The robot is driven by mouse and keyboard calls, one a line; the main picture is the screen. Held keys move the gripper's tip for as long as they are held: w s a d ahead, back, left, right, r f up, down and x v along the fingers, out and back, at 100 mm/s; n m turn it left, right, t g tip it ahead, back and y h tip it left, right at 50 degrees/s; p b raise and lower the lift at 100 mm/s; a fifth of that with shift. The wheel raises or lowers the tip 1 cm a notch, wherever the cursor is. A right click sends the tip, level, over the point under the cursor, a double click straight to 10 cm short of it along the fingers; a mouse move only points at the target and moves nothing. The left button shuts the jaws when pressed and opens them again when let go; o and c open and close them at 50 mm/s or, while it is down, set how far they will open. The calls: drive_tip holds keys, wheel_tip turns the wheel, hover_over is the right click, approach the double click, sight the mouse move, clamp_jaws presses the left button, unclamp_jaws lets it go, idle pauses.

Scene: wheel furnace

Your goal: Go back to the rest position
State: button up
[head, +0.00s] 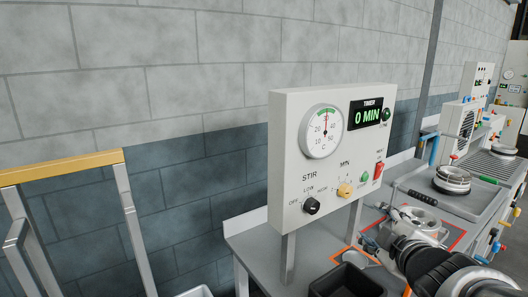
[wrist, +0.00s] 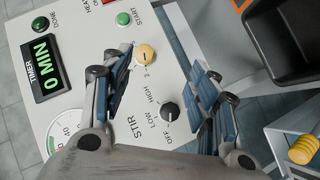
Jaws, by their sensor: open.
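My gripper (head: 380,229) is at the lower right in the head view, in front of the right part of a white control panel (head: 290,130). In the wrist view my gripper (wrist: 165,82) is open, with its two blue-padded fingers apart and nothing between them. Beyond the fingers, the panel shows a black STIR knob (wrist: 168,112) and a yellow minute knob (wrist: 144,54). The panel's timer display (head: 368,115) reads 0 MIN. Its round dial (head: 321,131) points near 30. I see no contact between the fingers and the panel.
A black bin (head: 345,282) sits on the grey bench below the panel. A yellow-topped metal frame (head: 60,167) stands at the left. More equipment, including a round metal unit (head: 452,180), stands along the right. Yellow discs (wrist: 303,150) show at the wrist view's lower right.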

drive_tip(key=s+a+f+m+g, duration=0.2)
drive_tip(key=s+a+m+g, duration=0.1)
drive_tip(key=s, duration=0.5)
drive_tip(key=s+a+f+m+g, duration=0.3)
drive_tip(key=s+a+m, duration=0.1)
drive_tip(key=s, duration=0.5)
drive_tip(key=s+a+f+m+g+y, duration=0.1)
drive_tip(key=s+a+f+m+g, duration=0.2)
drive_tip(key=s, duration=0.6)
drive_tip(key=shift+a+m, duration=0.55)
drive_tip(key=shift+m, duration=0.15)
drive_tip(key=shift+s, duration=0.1)
